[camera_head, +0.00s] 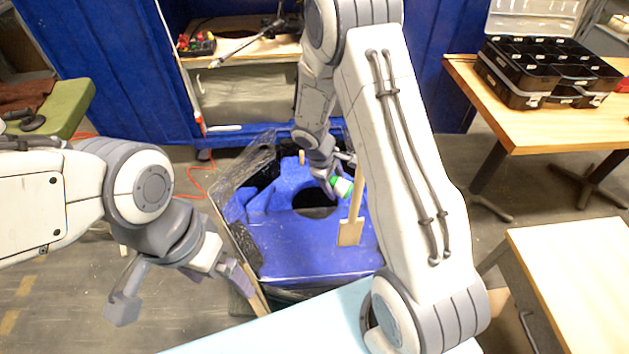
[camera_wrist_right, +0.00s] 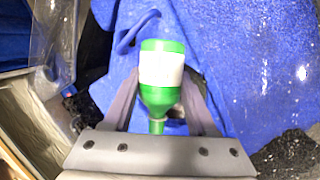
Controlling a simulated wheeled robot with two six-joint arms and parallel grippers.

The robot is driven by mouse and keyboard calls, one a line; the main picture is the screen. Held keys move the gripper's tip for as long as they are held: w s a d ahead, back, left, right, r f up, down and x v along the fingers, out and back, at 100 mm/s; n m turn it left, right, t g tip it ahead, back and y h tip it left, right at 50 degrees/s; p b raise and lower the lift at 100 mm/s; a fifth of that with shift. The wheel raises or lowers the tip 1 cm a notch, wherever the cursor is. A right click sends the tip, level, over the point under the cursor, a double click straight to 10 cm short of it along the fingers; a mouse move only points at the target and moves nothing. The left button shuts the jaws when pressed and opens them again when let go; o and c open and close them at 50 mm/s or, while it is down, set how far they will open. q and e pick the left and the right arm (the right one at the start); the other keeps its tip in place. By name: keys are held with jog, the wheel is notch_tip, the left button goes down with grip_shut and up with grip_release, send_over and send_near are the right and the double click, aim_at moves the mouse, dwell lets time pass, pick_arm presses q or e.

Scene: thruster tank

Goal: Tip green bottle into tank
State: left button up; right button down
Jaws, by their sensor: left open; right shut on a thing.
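The green bottle (camera_head: 343,188) has a white label and hangs tilted over the blue tank (camera_head: 310,246), beside its dark round opening (camera_head: 314,204). My right gripper (camera_head: 338,171) is shut on the bottle. In the right wrist view the bottle (camera_wrist_right: 162,70) sits between the two fingers of my right gripper (camera_wrist_right: 161,105), with its narrow neck toward the bottom of the picture. Whether anything flows from it cannot be seen. My left gripper (camera_head: 182,290) is open and empty, in front and left of the tank.
A wooden paddle (camera_head: 351,232) stands upright at the tank's right side. Clear plastic sheeting (camera_head: 236,172) edges the tank. A light blue surface (camera_head: 290,328) lies in front. A wooden table (camera_head: 530,125) with a black compartment case (camera_head: 545,75) stands at the right. Blue cabinets (camera_head: 115,60) stand behind.

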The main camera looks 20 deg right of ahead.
jog(key=shift+w+a+r+g+h+p, duration=0.1)
jog(key=shift+r+g+h+p, duration=0.9)
jog(key=shift+p, duration=0.7)
dwell(3.9)
